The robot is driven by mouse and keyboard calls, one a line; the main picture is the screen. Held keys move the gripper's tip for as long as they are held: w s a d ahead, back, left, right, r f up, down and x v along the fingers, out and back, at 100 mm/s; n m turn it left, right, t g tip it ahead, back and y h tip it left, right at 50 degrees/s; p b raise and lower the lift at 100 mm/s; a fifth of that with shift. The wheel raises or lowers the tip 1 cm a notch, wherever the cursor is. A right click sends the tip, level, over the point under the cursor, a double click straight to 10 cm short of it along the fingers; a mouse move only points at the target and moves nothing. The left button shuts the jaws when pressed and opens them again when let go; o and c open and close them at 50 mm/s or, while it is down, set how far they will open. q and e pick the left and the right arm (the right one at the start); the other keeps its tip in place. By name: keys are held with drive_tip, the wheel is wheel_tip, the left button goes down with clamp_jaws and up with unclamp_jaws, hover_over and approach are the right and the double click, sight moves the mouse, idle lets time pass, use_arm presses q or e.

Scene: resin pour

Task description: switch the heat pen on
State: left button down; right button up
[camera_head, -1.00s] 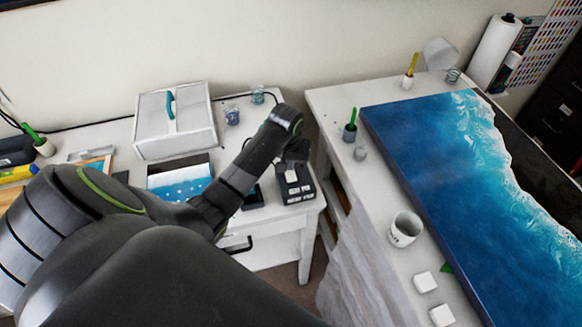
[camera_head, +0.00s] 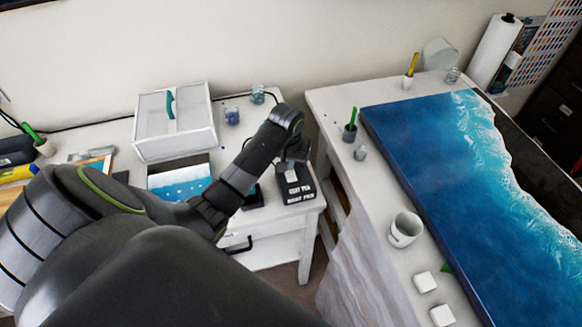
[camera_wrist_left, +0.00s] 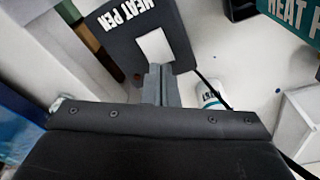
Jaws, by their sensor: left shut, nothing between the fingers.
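The heat pen's dark box (camera_head: 297,193), lettered HEAT PEN, sits on the front right corner of the left white table. In the left wrist view the box (camera_wrist_left: 120,42) carries a pale switch plate (camera_wrist_left: 155,47). My left gripper (camera_wrist_left: 161,72) is shut and empty, its fingertips at the near edge of the switch plate. I cannot tell whether they touch it. In the head view the gripper (camera_head: 293,160) is over the back of the box and partly hides its top. The switch's setting cannot be read. My right gripper is out of view.
A white lidded box (camera_head: 175,125) and small jars (camera_head: 232,116) stand behind on the left table. A gap separates it from the right table, which holds a blue resin slab (camera_head: 440,180), a white mug (camera_head: 405,229) and cups.

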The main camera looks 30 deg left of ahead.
sight(290, 173)
use_arm(q)
drive_tip(key=shift+f, duration=0.1)
idle(0.5)
drive_tip(key=shift+f+b, duration=0.35)
drive_tip(key=shift+f, duration=0.45)
drive_tip(key=shift+r, duration=0.1)
drive_tip(key=shift+r+p, duration=1)
drive_tip(key=shift+r, duration=2.45)
